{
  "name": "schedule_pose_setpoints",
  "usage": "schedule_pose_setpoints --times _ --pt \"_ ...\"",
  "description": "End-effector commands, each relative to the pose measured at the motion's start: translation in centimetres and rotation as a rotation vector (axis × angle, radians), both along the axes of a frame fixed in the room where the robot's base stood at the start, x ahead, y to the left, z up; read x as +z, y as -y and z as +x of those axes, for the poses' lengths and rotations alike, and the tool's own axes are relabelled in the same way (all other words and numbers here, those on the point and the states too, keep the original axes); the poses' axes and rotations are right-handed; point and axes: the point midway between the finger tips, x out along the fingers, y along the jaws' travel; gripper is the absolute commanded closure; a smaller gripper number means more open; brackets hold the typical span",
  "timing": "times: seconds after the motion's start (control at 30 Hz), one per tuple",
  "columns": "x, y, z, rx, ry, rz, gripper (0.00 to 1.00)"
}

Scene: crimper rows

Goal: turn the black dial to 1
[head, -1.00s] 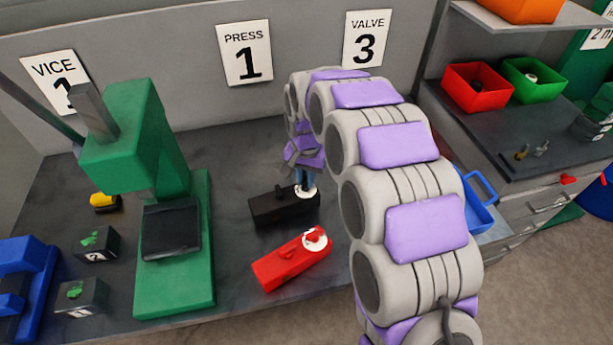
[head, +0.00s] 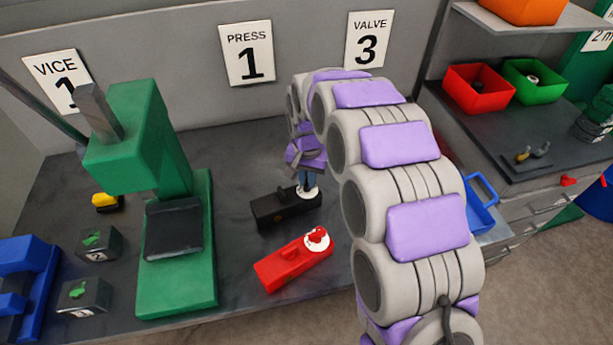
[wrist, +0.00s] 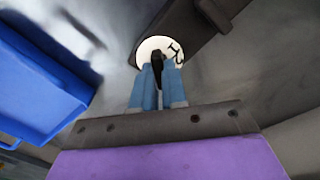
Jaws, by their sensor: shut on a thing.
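The black box (head: 276,213) lies on the bench and carries a white dial plate (head: 308,194), partly hidden by my gripper. In the wrist view the white plate (wrist: 151,48) has dark marks at its right side, too small and turned to read surely. My gripper (head: 307,179) points down at the plate. In the wrist view its two blue fingers (wrist: 157,77) are shut on the black dial (wrist: 157,62), a dark upright knob at the plate's middle. The dial's pointing direction is hidden between the fingers.
A red box (head: 290,265) with its own white plate and red knob lies just in front. The green press (head: 205,255) stands to the left. A blue tray (head: 480,207) is to the right. Signs hang on the wall behind.

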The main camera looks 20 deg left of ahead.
Motion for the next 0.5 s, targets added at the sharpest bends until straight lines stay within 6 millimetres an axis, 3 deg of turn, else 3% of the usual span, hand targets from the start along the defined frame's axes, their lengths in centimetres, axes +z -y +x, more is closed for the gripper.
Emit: schedule_pose_setpoints --times 0.27,0.5 --pt "0.09 0.09 0.0 0.07 -0.001 -0.003 1.0" --pt "0.2 0.15 -0.08 0.241 -0.006 -0.005 1.0"
